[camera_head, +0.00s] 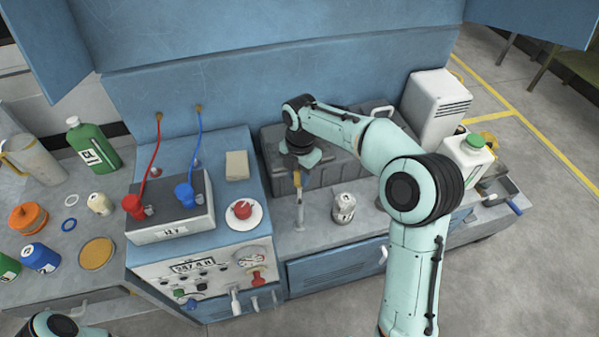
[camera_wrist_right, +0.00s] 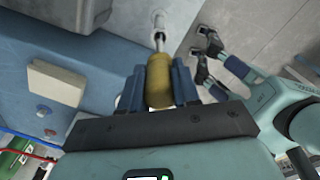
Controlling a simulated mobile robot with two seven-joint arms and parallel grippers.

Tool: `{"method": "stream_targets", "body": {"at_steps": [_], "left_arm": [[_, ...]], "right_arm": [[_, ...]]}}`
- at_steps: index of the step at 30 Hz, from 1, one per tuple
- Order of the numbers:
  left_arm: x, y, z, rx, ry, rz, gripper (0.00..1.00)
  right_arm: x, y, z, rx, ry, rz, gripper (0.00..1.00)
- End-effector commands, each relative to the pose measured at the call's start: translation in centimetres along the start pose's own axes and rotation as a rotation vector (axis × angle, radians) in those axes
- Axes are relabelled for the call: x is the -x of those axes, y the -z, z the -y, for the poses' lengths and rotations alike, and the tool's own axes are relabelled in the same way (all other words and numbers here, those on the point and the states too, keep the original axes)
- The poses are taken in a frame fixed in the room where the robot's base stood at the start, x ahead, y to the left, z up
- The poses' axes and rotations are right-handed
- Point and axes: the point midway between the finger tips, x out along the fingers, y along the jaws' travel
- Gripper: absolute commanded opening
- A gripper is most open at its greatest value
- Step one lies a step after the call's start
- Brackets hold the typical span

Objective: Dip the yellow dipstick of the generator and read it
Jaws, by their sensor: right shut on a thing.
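In the head view, the handle (camera_head: 298,180) sits above an upright grey tube (camera_head: 300,214). In the right wrist view, a pale metal piece (camera_wrist_right: 159,35) extends beyond the handle. I cannot tell how far the dipstick is in the tube, and no oil mark is readable. The generator's blue panel housing (camera_head: 196,248) is left of the gripper. What looks like my left gripper (camera_wrist_right: 206,52) shows open and empty in the right wrist view.
A metal can (camera_head: 343,206) stands right of the tube, and a grey case (camera_head: 275,155) lies behind. A pale block (camera_head: 237,165) and a red-capped dish (camera_head: 242,212) sit on the housing. A white bottle (camera_head: 466,152) stands at right. Bottles and rings crowd the left bench.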

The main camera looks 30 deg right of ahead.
Motion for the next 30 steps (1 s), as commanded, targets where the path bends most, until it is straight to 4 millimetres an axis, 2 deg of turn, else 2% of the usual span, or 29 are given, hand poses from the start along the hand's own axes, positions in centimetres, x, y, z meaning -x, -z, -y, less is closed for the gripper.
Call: {"method": "stream_targets", "body": {"at_steps": [5, 24, 30], "left_arm": [[-0.1, -0.1, 0.1, 0.0, 0.0, 0.001, 0.0], [-2.1, -1.1, 1.1, 0.005, 0.005, 0.015, 0.0], [-2.4, -1.2, 1.2, 0.006, 0.006, 0.017, 0.0]], "right_arm": [[-0.2, 0.0, 0.0, 0.0, 0.0, 0.0, 0.01], [-4.7, -0.1, 0.1, 0.0, 0.002, 0.0, 0.01], [-5.2, -0.1, 0.0, 0.0, 0.0, 0.0, 0.01]]}}
